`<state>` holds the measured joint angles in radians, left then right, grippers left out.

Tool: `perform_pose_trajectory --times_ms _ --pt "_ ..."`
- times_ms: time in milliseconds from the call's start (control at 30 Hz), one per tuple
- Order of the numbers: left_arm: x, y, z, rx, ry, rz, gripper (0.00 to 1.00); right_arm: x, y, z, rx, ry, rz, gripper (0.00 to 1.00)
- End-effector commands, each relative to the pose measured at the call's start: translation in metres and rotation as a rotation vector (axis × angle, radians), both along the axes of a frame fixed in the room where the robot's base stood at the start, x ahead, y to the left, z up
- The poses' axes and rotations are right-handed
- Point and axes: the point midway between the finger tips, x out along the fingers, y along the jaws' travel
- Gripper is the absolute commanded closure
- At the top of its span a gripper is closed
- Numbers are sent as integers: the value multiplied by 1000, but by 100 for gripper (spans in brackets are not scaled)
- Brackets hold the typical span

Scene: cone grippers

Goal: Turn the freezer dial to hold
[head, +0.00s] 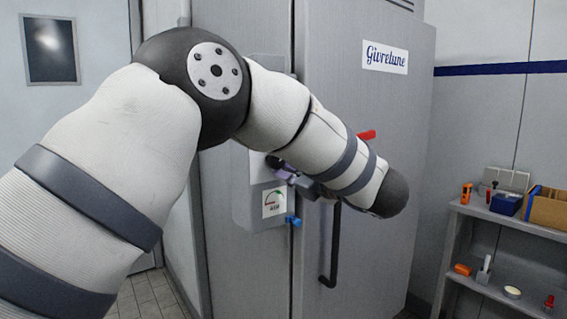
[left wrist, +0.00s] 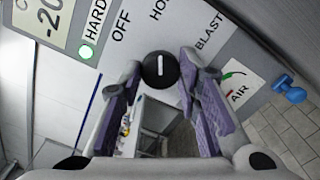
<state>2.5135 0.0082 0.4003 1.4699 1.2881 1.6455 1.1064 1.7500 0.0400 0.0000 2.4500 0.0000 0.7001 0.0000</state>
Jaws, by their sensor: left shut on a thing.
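The freezer dial (left wrist: 160,70) is a round black knob with a white line, on a pale panel in the left wrist view. Its line stands upright in the picture, roughly towards the label starting with HO (left wrist: 158,9), which is cut off at the top edge. HARD (left wrist: 94,22), OFF (left wrist: 122,19) and BLAST (left wrist: 209,41) are printed around it. My left gripper (left wrist: 160,68) has its purple-grey fingers on both sides of the dial, shut on it. In the head view the left gripper (head: 281,168) is at the freezer's control box (head: 245,205), partly hidden by my arm. My right gripper is not in view.
A blue valve handle (head: 293,221) sticks out near the AIR label (head: 273,203). The freezer door (head: 400,120) has a black handle (head: 334,250) and a red lever (head: 367,134). A shelf (head: 510,222) with small items stands right.

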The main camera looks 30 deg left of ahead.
Motion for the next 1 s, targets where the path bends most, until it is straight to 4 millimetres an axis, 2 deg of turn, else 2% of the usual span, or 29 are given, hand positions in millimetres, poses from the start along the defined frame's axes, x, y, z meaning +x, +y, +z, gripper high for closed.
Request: perform_pose_trajectory --times_ms 167,200,267,300,567,667,1000 --pt "0 0 0 -1 0 0 97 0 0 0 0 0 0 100" --pt "0 0 0 -1 0 0 65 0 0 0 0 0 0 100" --pt "0 0 0 -1 0 0 51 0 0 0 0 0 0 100" --pt "0 0 0 -1 -1 0 49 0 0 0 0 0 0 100" --pt "0 -1 0 -1 -1 0 49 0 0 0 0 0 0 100" --pt "-3 -10 0 -1 -1 -3 49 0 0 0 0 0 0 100" --pt "-36 -89 0 0 -1 -3 49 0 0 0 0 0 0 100"
